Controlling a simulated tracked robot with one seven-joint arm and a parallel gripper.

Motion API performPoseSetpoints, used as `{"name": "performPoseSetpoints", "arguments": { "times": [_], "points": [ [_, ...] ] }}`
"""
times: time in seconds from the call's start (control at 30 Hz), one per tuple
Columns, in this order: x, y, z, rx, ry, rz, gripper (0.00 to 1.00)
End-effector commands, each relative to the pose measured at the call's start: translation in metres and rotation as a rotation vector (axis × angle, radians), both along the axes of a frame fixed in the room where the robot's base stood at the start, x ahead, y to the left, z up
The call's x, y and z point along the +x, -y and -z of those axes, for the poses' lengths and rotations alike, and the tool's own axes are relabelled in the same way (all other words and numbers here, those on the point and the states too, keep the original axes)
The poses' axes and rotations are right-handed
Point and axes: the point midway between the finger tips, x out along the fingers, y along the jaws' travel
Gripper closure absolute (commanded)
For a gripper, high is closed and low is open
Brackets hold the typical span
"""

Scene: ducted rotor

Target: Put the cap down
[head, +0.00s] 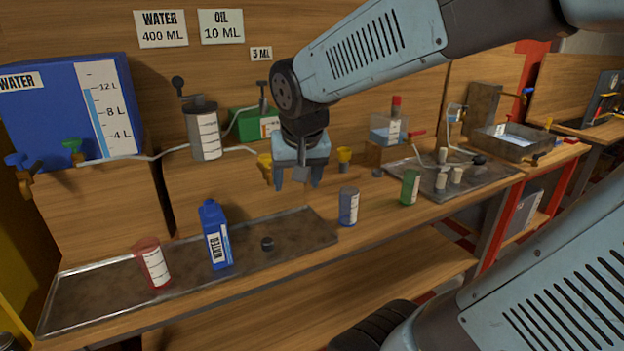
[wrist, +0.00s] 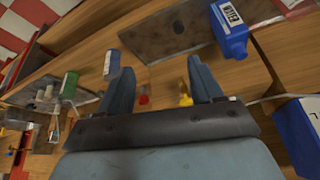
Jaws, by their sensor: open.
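A small dark cap (head: 267,243) lies on the left metal tray (head: 100,290), to the right of a blue water bottle (head: 217,240). The bottle stands upright on that tray and also shows in the wrist view (wrist: 231,30). My gripper (head: 298,182) is open and empty, pointing down above the bench, up and to the right of the cap and apart from it. Its two fingers (wrist: 160,75) show in the wrist view with nothing between them.
A red cup (head: 152,263) stands on the left tray. A blue-grey cup (head: 348,206) and a green cup (head: 410,187) stand on the bench to the right. A large blue water tank (head: 50,110) and a graduated cylinder (head: 204,130) are behind. A second tray (head: 500,168) holds several pale pieces.

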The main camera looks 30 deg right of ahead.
Motion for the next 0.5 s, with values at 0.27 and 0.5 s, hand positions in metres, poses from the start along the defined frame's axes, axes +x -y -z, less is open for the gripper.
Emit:
{"name": "performPoseSetpoints", "arguments": {
  "times": [0.27, 0.5],
  "points": [
    [-0.058, -0.006, -0.027, -0.018, 0.056, -0.183, 0.35],
    [-0.077, -0.006, -0.032, -0.031, 0.074, -0.257, 0.35]
  ]
}}
